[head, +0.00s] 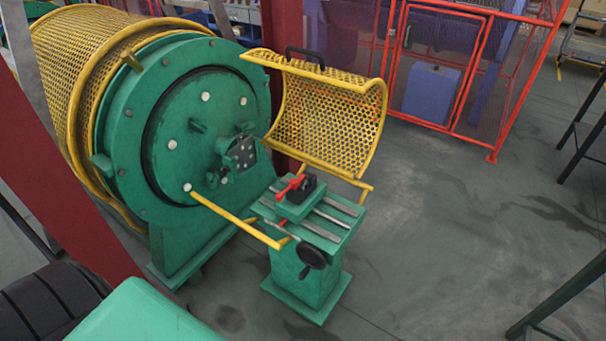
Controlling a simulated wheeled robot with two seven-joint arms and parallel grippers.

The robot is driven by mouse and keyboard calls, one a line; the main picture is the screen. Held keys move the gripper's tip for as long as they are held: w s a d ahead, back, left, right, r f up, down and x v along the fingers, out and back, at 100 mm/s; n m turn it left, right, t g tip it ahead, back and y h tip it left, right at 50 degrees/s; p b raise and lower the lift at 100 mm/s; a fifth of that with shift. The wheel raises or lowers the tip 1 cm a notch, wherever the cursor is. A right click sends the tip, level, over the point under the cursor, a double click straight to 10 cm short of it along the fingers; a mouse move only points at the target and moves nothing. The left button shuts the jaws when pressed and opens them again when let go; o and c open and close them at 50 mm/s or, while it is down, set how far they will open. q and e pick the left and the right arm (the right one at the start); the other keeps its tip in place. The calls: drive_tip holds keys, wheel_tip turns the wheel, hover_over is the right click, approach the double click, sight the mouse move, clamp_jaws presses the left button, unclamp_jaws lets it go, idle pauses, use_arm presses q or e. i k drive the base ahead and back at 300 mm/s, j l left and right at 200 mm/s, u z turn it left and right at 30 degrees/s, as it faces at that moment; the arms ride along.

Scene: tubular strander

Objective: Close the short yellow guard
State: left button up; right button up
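The short yellow guard (330,118) is a curved perforated mesh panel in a yellow tube frame. It stands raised at the right of the green round end plate (205,130), above and behind the small green pedestal (305,265). A black handle (305,57) sits on its top edge. The pedestal's top, with a red lever (290,188) and a black handwheel (312,256), is uncovered. A yellow bar (235,220) runs from the end plate along the pedestal's near side. Neither gripper is in view.
A long yellow mesh drum guard (75,60) lies at the left. Dark red posts (60,190) cross the near left and stand behind the machine. A red-framed fence (435,75) stands at the back. Grey floor (430,240) right of the pedestal is clear.

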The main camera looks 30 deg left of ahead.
sight(356, 87)
drive_tip(key=i+j+z, duration=0.1)
drive_tip(key=j, duration=0.35)
drive_tip(key=i+j+z, duration=0.15)
drive_tip(key=j, duration=0.25)
drive_tip(key=j+z, duration=0.1)
drive_tip(key=j, duration=0.35)
